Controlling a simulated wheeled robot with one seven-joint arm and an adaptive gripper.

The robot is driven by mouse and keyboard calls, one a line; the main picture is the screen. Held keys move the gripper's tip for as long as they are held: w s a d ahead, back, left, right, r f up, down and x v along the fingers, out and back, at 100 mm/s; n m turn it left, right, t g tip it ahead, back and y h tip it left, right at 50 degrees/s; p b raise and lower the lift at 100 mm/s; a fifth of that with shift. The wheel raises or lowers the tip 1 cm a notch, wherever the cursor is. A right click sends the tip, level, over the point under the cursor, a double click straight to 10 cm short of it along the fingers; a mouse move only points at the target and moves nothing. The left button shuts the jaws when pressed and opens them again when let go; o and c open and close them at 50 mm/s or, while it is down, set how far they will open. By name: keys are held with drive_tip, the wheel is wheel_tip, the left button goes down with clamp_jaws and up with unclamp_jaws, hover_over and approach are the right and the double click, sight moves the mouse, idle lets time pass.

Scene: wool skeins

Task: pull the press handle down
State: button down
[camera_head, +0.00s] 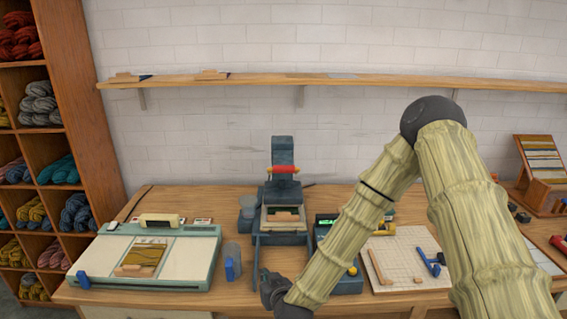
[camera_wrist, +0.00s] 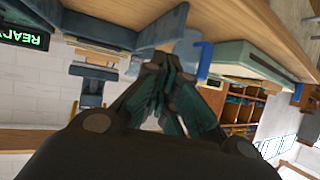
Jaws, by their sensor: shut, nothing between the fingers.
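The press (camera_head: 283,153) is a dark blue-grey machine at the middle of the bench, with an upright back column. Its handle (camera_head: 284,169) is a red horizontal bar across the front of the column, above a bed with a pale frame. My gripper (camera_head: 264,276) is low in front of the press, near the bench's front edge, below and apart from the handle. In the wrist view my gripper (camera_wrist: 172,75) has its dark fingers together and empty. That view is turned over, and I cannot make out the red handle in it.
A dark box with a green display (camera_head: 326,221) and a white grid board (camera_head: 405,262) are to the right. A wall shelf (camera_head: 330,82) runs behind.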

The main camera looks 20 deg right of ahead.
drive_tip(key=w+d+r+m+t+h, duration=0.1)
drive_tip(key=w+d+r+t, duration=0.1)
drive_tip(key=w+r, duration=0.35)
drive_tip(key=w+d+r+t+h, duration=0.1)
drive_tip(key=w+d+r+t, duration=0.1)
drive_tip(key=r, duration=0.7)
wheel_tip(320, 180, up, 17)
drive_tip(key=m+t+h+p, duration=0.2)
drive_tip(key=m+h+p, duration=0.1)
drive_tip(key=h+p, duration=0.2)
hover_over(285, 168)
drive_tip(key=shift+f, duration=0.2)
drive_tip(key=shift+s+a+f+p, duration=0.1)
drive_tip(key=shift+s+f+p, duration=0.15)
drive_tip(key=shift+f, duration=0.6)
drive_tip(key=shift+s+f+p, duration=0.15)
drive_tip(key=shift+f+p, duration=0.1)
drive_tip(key=shift+f, duration=0.55)
drive_tip(key=shift+f, duration=0.1)
